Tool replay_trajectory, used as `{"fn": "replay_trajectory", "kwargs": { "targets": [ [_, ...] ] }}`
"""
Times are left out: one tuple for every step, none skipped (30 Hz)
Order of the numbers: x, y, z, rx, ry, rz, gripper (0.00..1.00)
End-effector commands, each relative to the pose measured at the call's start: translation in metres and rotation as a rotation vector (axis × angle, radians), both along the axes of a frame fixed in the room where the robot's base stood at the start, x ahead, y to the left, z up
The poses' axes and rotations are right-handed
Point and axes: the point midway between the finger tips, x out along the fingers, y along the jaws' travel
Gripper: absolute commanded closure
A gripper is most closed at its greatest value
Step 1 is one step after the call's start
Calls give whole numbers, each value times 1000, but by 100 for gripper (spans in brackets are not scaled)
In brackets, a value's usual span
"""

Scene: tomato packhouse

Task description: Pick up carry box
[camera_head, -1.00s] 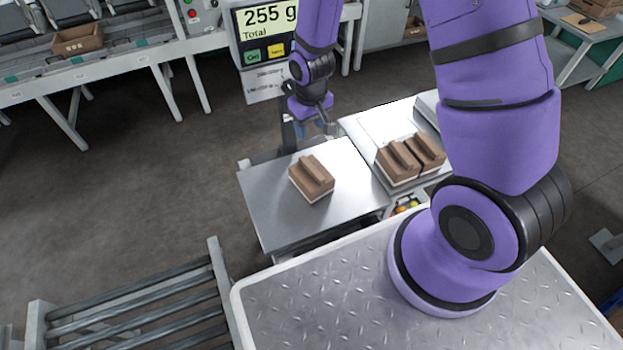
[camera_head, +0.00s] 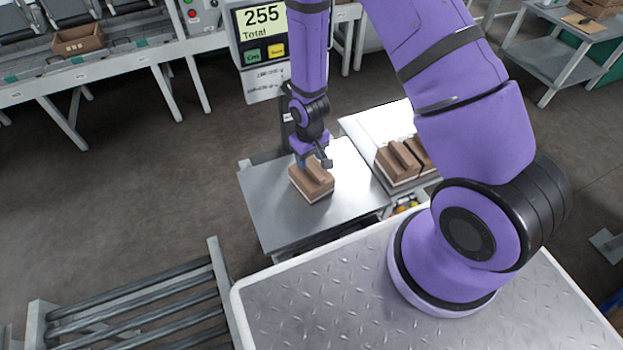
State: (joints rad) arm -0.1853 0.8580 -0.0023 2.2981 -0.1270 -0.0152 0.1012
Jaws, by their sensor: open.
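A brown carry box (camera_head: 313,184) with a raised ridge on top and a pale base sits alone on the left metal plate (camera_head: 268,212), in front of the scale display. My gripper (camera_head: 312,166) hangs over the far side of this box, pointing down. It is open. The fingertips are small and partly hidden, so I cannot tell whether they touch the box.
Two more brown boxes (camera_head: 398,163) stand side by side on the metal surface to the right. A scale display (camera_head: 265,35) reading 255 rises behind. A roller conveyor (camera_head: 140,305) lies at the lower left. Grey floor (camera_head: 110,190) is clear on the left.

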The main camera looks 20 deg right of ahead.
Motion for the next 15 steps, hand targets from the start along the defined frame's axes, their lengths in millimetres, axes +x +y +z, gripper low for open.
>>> {"fn": "replay_trajectory", "kwargs": {
  "targets": [
    [0, -1, -5, 0, 2, -1, 49],
    [0, -2, -8, -1, 3, -1, 49],
    [0, -3, -14, -1, 3, -1, 49],
    [0, -4, -18, -1, 3, -1, 49],
    [0, -5, -22, -1, 4, -1, 49],
    [0, -6, -27, -1, 4, -1, 49],
    [1, -6, -31, -1, 3, -1, 49],
    [1, -6, -34, -1, 3, -1, 49],
    [1, -6, -38, 0, 2, 0, 49],
    [1, -6, -41, 0, 2, 0, 49],
    [1, -6, -43, 0, 2, 0, 49],
    [1, -6, -45, 0, 2, 0, 49],
    [1, -6, -47, -1, 2, 0, 49],
    [1, -6, -48, 0, 2, 0, 49],
    [1, -6, -49, 0, 2, 0, 49]
  ]
}}
